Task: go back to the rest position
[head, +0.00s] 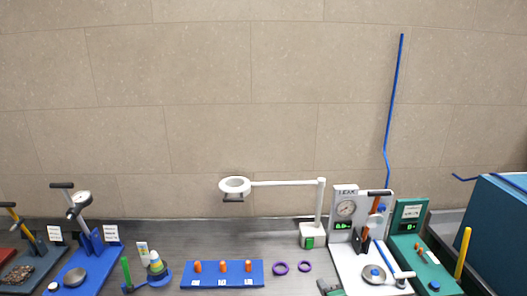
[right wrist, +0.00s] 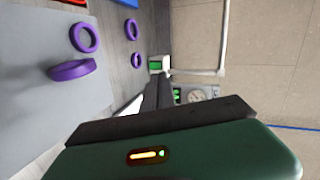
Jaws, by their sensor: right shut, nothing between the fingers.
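My right gripper (head: 323,284) shows only in part at the bottom edge of the head view, in front of the white press station and right of the purple rings. In the right wrist view its dark fingers (right wrist: 158,88) are together with nothing between them. They point towards the white lamp base (right wrist: 159,64) and the press gauge (right wrist: 197,96). My left gripper is not in view.
The press station (head: 345,262) has a dial, green displays and a round metal plate. Two purple rings (head: 280,268) lie left of it. A blue strip (head: 222,282) holds orange pegs. A magnifier lamp (head: 235,185) overhangs the bench. A blue block (head: 497,235) stands far right.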

